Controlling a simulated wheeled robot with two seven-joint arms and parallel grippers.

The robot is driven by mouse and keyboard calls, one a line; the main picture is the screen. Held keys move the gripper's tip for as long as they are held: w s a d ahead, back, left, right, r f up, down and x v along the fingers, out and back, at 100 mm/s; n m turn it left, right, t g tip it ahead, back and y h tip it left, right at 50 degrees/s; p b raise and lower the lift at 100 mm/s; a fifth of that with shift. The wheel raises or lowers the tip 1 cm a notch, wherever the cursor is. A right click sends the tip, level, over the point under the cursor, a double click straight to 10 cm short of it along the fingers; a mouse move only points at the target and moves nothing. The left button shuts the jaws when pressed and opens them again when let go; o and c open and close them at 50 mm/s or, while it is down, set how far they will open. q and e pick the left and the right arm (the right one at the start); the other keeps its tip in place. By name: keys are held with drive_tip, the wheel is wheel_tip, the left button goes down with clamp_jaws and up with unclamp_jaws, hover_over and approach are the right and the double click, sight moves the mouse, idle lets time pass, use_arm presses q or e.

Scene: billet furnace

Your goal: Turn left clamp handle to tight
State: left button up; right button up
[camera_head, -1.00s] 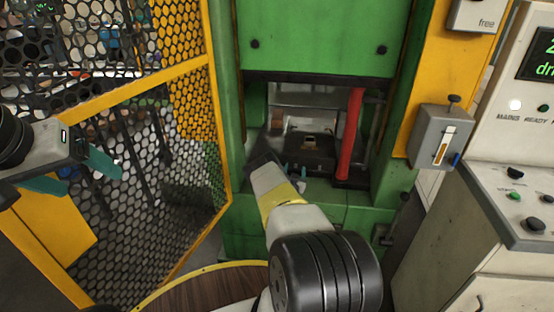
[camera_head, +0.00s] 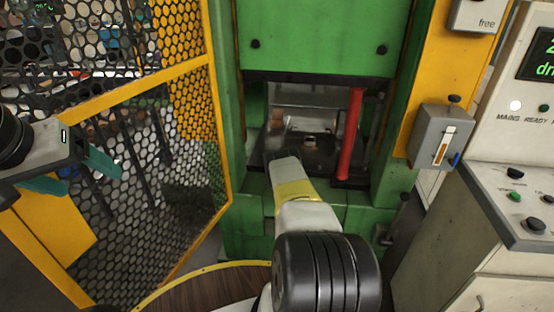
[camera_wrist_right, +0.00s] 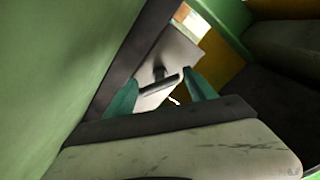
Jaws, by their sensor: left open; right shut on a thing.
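A dark clamp handle (camera_wrist_right: 160,83), a short bar on a stem, shows in the right wrist view in front of a pale grey plate. My right gripper (camera_wrist_right: 161,90) has its two teal fingers on either side of this bar and is shut on it. In the head view my right arm reaches into the press opening, and its wrist hides the fingers and the handle. I cannot read how tight the clamp is. My left gripper (camera_head: 92,178) is open and empty at the left, in front of the mesh guard.
The green press frame (camera_head: 325,40) surrounds the opening. A red upright bar (camera_head: 350,135) stands at its right side. A yellow-framed mesh guard (camera_head: 150,150) is at the left. A grey switch box (camera_head: 438,137) and a control cabinet (camera_head: 500,225) are at the right.

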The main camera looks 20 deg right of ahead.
drive_tip(key=m, duration=0.6)
drive_tip(key=shift+d+m, duration=0.1)
drive_tip(key=shift+m, duration=0.2)
drive_tip(key=m, duration=0.5)
drive_tip(key=shift+m, duration=0.4)
drive_tip(key=o, duration=1.3)
drive_tip(key=v, duration=0.8)
